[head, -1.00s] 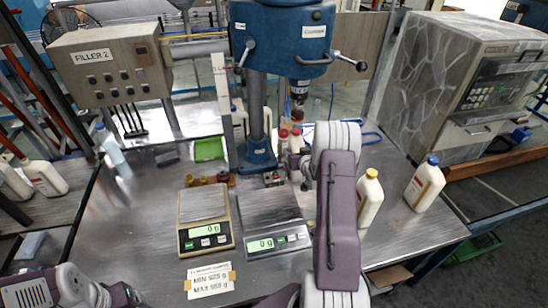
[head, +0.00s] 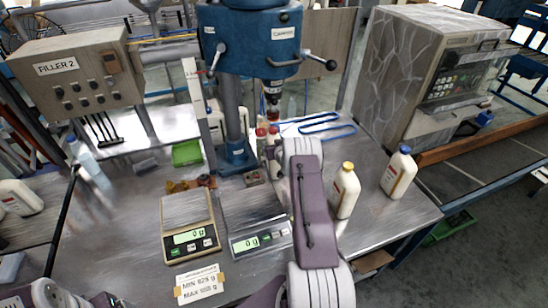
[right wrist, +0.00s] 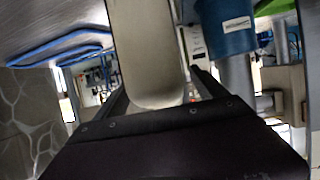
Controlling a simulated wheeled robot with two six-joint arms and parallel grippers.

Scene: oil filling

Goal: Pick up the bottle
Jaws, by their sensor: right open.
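A pale cream bottle (right wrist: 148,50) fills the middle of the right wrist view, between the two dark fingers of my right gripper (right wrist: 160,78). The right gripper is open, with a gap visible beside the bottle. In the head view my right arm hides most of that gripper. Two red-capped bottles (head: 272,140) stand beside the arm there, partly hidden. A yellow-capped bottle (head: 345,191) and a blue-capped bottle (head: 398,173) stand upright at the right of the table. My left gripper (head: 108,300) is at the bottom left, cut off by the frame edge.
Two scales (head: 190,208) (head: 253,207) sit on the metal table, both reading 0. A blue press (head: 250,40) stands behind them. A grey control box (head: 80,78) is at the left. A stone-patterned machine (head: 425,75) is at the right. A green tray (head: 187,152) lies behind the scales.

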